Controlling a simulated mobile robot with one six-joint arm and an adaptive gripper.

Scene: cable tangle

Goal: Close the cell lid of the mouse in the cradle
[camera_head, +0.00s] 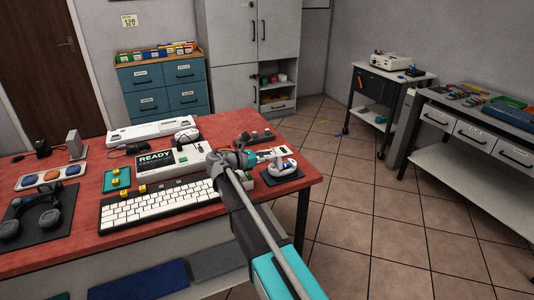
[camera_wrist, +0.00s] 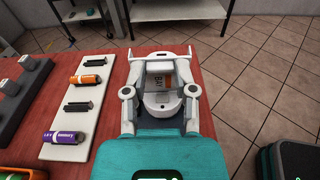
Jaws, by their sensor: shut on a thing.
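The white mouse (camera_head: 283,169) sits in its dark cradle (camera_head: 290,179) at the right end of the red table.
A white tray (camera_wrist: 98,115) with orange and purple cells and dark slots lies left of the mouse. The keyboard (camera_head: 160,204) and the READY unit (camera_head: 167,165) stand left of my arm. The table's right edge is close to the cradle, with open floor (camera_head: 350,205) beyond.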

